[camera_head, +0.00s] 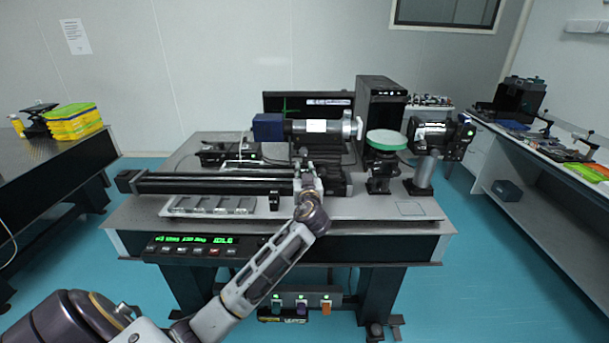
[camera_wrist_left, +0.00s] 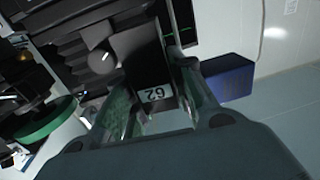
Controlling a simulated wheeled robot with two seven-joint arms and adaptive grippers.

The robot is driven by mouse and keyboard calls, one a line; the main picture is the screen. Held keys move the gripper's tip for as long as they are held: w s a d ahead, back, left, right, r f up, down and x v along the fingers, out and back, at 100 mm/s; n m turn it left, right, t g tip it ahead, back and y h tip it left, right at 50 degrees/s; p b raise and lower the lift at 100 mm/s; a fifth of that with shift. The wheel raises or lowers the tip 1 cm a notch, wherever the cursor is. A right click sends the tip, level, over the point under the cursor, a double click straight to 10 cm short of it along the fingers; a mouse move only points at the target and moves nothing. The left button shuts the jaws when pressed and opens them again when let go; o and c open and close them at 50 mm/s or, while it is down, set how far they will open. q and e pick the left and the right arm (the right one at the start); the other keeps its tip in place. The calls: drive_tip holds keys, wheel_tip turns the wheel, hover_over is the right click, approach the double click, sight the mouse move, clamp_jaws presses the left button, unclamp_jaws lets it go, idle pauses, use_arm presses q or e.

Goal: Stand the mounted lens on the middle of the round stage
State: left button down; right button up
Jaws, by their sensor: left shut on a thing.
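The round stage (camera_head: 386,139) has a pale top and a green rim and stands on a black post at the right of the table. Its green rim also shows at the left of the left wrist view (camera_wrist_left: 45,121). My left gripper (camera_head: 309,172) is over the middle of the table, left of the stage and in front of the long grey cylinder. In the left wrist view its fingers are shut on a black block labelled 62 (camera_wrist_left: 150,68), which appears to be the mounted lens. Its glass is not clear to me. My right gripper is not in view.
A grey cylinder (camera_head: 325,130) with a blue end box (camera_head: 267,127) lies behind my gripper. A black rail (camera_head: 215,183) and a slotted tray (camera_head: 212,206) are at the left. A black camera-like device (camera_head: 437,136) stands right of the stage. The table's front right is clear.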

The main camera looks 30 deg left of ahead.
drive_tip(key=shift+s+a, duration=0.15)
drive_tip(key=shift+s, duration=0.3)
